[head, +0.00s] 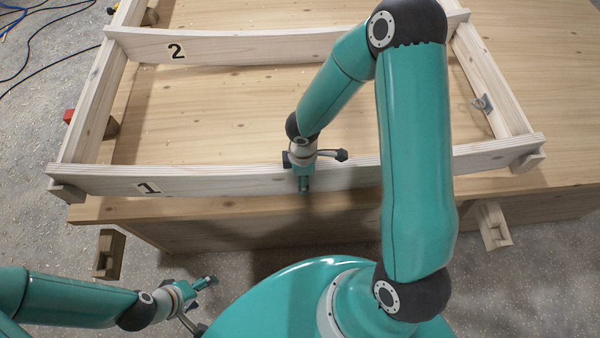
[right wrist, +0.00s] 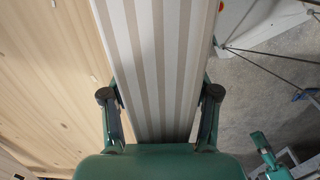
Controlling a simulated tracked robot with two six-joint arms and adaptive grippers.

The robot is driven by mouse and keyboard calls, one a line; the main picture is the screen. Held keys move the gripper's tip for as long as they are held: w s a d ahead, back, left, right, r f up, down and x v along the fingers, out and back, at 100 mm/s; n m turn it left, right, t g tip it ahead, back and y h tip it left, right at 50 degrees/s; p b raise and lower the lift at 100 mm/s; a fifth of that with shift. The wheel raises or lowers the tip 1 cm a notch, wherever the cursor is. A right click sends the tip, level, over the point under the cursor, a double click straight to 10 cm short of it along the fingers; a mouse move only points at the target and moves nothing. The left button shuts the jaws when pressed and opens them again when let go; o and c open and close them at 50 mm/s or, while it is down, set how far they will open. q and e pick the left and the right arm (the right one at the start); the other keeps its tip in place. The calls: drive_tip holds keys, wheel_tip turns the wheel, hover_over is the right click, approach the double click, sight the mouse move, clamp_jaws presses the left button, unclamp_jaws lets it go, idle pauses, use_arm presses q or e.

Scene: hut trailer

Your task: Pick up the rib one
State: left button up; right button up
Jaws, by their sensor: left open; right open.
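Rib one (head: 225,182) is a pale, slightly curved plank marked "1", lying across the front of the wooden frame. Its striped laminated top edge (right wrist: 158,50) fills the middle of the right wrist view. My right gripper (head: 303,183) is at the rib near its middle, pointing down. In the right wrist view its two fingers (right wrist: 160,110) stand open, one on each side of the rib; I cannot tell whether they touch it. My left gripper (head: 205,284) is open and empty, low at the left, apart from the rib and in front of the table.
Rib two (head: 250,50), marked "2", lies farther back across the side rails (head: 92,110). The frame sits on a wooden table (head: 330,232). A wooden block (head: 108,255) shows at the front left, and another bracket (head: 492,226) at the right. Cables lie on the floor at the upper left.

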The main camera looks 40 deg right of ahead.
clamp_jaws()
drive_tip(key=shift+w+r, duration=0.1)
drive_tip(key=shift+r, duration=0.1)
idle(0.3)
drive_tip(key=shift+r, duration=0.3)
wheel_tip(320, 180, up, 9)
drive_tip(key=p, duration=0.2)
drive_tip(key=shift+r+p, duration=0.2)
drive_tip(key=shift+p, duration=0.1)
wheel_tip(320, 180, up, 10)
